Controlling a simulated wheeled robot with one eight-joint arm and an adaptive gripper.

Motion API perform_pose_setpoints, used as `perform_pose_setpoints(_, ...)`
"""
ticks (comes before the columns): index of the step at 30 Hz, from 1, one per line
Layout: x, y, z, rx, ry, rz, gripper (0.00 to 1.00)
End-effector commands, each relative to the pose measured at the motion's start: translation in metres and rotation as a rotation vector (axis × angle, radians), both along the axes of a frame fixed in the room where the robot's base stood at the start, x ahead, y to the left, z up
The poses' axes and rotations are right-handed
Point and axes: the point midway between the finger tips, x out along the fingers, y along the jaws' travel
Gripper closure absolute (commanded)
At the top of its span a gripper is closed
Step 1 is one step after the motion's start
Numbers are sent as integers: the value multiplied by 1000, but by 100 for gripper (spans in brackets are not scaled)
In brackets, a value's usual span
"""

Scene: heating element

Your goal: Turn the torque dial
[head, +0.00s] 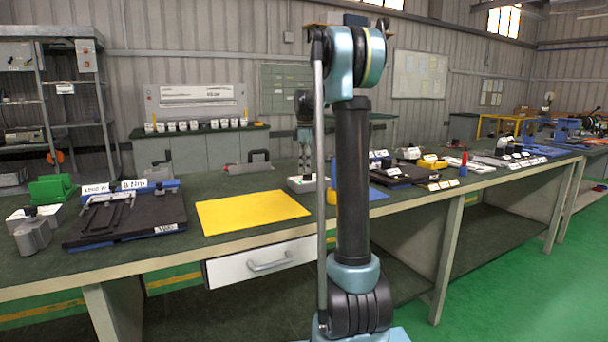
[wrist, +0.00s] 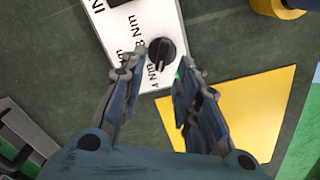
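The torque dial (wrist: 161,51) is a round black knob with a pointer mark. It sits on a white box (wrist: 115,45) printed with "3 Nm" and "4 Nm". My gripper (wrist: 163,62) is open in the wrist view, one finger on each side of the dial. I cannot tell whether either finger touches it. In the head view the white box (head: 299,186) is on the bench and my gripper (head: 306,158) points down over it. The dial is too small to make out there, and my arm hides part of the area.
A yellow sheet (head: 250,211) lies on the green bench, left of the box in the head view. A dark tray with a device (head: 128,220) stands further left.

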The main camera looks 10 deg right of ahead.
Motion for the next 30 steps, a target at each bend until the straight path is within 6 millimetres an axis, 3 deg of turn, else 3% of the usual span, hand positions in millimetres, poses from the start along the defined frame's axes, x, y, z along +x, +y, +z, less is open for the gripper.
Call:
perform_pose_setpoints(7, 0, 0, -24, 0, 0, 0, 70)
perform_pose_setpoints(18, 0, 0, -28, 0, 0, 0, 70)
perform_pose_setpoints(22, 0, 0, -28, 0, 0, 0, 99)
perform_pose_setpoints(30, 1, 0, -28, 0, -1, -3, 100)
